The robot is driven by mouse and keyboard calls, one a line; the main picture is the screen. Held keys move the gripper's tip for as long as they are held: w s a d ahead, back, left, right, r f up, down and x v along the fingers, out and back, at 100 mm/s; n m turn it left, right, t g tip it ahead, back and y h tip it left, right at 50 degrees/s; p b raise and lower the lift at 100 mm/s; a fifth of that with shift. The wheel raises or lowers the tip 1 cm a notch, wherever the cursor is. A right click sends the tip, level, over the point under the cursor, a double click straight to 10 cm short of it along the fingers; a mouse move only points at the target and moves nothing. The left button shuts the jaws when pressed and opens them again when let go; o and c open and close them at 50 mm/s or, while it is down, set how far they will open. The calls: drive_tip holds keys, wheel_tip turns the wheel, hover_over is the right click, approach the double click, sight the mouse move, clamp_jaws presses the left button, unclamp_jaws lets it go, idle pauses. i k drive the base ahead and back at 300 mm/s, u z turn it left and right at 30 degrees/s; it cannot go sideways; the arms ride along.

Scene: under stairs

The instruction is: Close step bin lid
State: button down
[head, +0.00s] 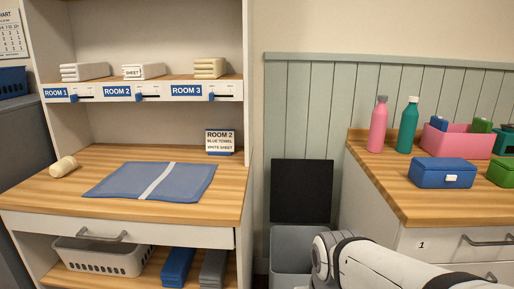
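The step bin (290,240) is a grey box on the floor in the gap between the wooden desk unit and the right cabinet. Its black lid (301,190) stands upright at the back of the bin, open, in front of the green panelled wall. The bin's lower right part is hidden behind my white arm, which comes in from the bottom right. My gripper is not in view; only an arm link shows. The bin's pedal cannot be seen.
The desk (120,200) bears a blue cloth (120,183), a cream roll (63,167) and a sign (220,141). The right cabinet (400,195) bears bottles (378,128), a pink bin (463,142) and a blue box (440,174). Both furniture edges narrow the gap.

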sight(301, 190)
drive_tip(key=z, duration=0.05)
drive_tip(key=i, duration=1.05)
drive_tip(key=z, duration=0.6)
